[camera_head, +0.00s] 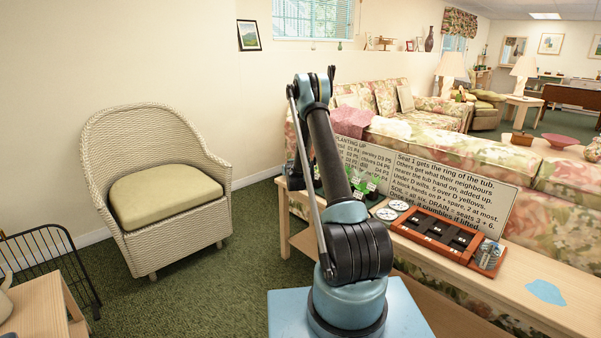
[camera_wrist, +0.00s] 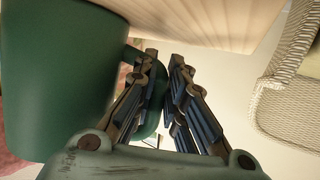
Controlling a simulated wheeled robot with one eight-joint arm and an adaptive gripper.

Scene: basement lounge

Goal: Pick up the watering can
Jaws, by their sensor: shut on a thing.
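In the wrist view, a large smooth dark green vessel (camera_wrist: 50,75) fills the left side. It looks like the watering can, though only part of it shows and no spout is seen. A curved green handle runs from its side between the fingers of my gripper (camera_wrist: 165,62), which is shut on it. In the head view my arm reaches up and away, and its links hide the gripper. Some green shows behind the arm by the bench end, but I cannot tell whether the can is among it.
A wooden bench (camera_head: 545,314) runs along the floral sofa, carrying a brown tray (camera_head: 437,229), white discs, sign boards and a blue patch (camera_head: 547,292). A wicker chair (camera_head: 120,220) stands left, with a wooden table (camera_head: 38,312) and black rack nearby. Green carpet lies open between.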

